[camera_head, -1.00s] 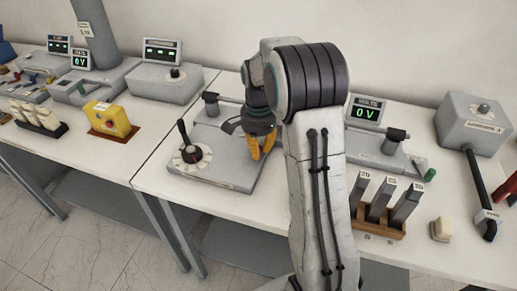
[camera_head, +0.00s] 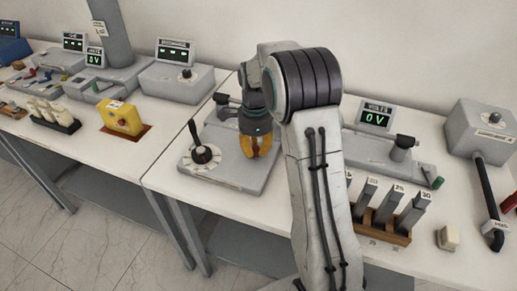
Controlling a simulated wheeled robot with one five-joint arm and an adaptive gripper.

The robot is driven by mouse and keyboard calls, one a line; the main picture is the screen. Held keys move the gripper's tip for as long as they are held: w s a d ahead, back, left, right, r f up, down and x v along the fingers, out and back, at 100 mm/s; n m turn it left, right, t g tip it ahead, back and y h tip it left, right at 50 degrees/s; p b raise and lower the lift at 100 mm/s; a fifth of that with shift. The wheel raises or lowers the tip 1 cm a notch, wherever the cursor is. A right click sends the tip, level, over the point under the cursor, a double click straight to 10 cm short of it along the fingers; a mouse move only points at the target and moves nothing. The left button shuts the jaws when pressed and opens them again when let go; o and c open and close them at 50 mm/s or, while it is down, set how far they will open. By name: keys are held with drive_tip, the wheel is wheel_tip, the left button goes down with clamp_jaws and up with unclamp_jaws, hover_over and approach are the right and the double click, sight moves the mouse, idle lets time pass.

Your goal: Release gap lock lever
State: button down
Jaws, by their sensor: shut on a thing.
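My gripper (camera_head: 257,150) has orange fingers and points down over the right part of a grey base plate (camera_head: 237,181) on the table. The fingers are closed together on a small part on the plate, seemingly the gap lock lever, mostly hidden by them. Left of my gripper, apart from it, a black-handled lever (camera_head: 195,135) stands tilted on a round white dial (camera_head: 203,158) on the same plate. A grey cylinder fitting (camera_head: 226,108) sits at the plate's back, behind and left of my gripper.
Right of my arm are a volts display (camera_head: 375,118) reading 0 V, a wooden rack (camera_head: 388,231) of grey blocks and a grey box (camera_head: 478,125) with a black-handled cable. A yellow box (camera_head: 120,117) sits on the left table. My arm hides the middle of the table.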

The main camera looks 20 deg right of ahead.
sight(254, 146)
drive_tip(key=shift+w+a+f+m, duration=0.1)
drive_tip(key=shift+w+m, duration=0.05)
drive_tip(key=shift+m, duration=0.25)
drive_tip(key=c, duration=1.1)
unclamp_jaws()
wheel_tip(254, 146, up, 12)
drive_tip(key=shift+r, duration=0.1)
idle(0.4)
